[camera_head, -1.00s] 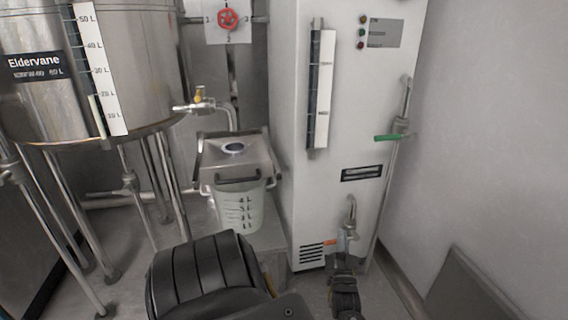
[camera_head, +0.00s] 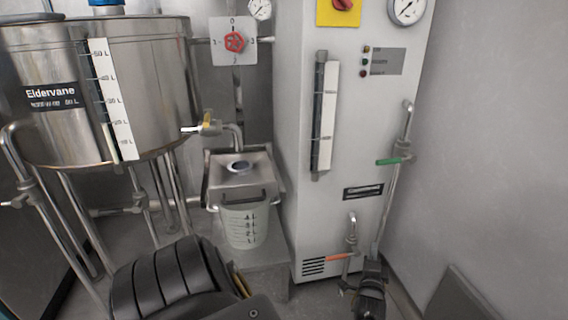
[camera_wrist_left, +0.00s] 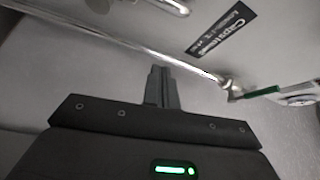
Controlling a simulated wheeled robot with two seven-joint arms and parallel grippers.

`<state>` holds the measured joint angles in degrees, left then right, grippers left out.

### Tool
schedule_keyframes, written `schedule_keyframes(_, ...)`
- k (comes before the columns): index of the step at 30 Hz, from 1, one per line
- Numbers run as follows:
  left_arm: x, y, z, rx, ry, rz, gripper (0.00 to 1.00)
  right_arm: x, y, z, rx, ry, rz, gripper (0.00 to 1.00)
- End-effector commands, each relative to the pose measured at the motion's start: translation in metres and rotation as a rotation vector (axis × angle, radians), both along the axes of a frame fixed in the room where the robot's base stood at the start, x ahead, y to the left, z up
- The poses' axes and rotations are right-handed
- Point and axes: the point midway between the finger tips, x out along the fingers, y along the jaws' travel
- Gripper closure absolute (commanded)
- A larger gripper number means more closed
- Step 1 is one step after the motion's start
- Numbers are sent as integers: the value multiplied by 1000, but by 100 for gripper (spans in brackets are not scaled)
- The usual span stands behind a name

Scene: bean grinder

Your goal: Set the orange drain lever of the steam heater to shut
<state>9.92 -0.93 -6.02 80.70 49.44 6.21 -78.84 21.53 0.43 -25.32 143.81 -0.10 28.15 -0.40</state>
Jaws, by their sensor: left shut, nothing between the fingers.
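The steam heater is the tall white cabinet (camera_head: 300,130) right of centre in the head view. Its orange drain lever (camera_head: 338,257) is low on the front, by a small metal valve and pipe (camera_head: 351,235). The lever points left, roughly level. My left gripper (camera_head: 371,268) is just right of and slightly below the lever, seemingly apart from it. In the left wrist view its fingers (camera_wrist_left: 161,84) are together and empty. The orange lever does not show in that view. My right gripper is not in view.
A green lever (camera_head: 394,161) is on the heater's right-hand pipe; it also shows in the wrist view (camera_wrist_left: 262,91). A steel tank (camera_head: 150,100) stands left. A measuring bucket (camera_head: 242,226) sits under a steel box between them. A wall closes the right side.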

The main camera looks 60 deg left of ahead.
Motion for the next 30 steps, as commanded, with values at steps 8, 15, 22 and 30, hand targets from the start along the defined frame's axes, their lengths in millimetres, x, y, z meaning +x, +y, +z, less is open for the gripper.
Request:
schedule_keyframes(8, -44, -42, -4, -3, 1, -2, 100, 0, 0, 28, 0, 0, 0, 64)
schedule_keyframes(15, -52, -54, -27, -154, 82, -136, 100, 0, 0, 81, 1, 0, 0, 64)
schedule_keyframes(22, -76, -66, -59, -327, 180, -223, 100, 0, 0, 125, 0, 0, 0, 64)
schedule_keyframes(30, -121, -77, -94, -527, 301, -264, 100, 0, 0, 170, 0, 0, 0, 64)
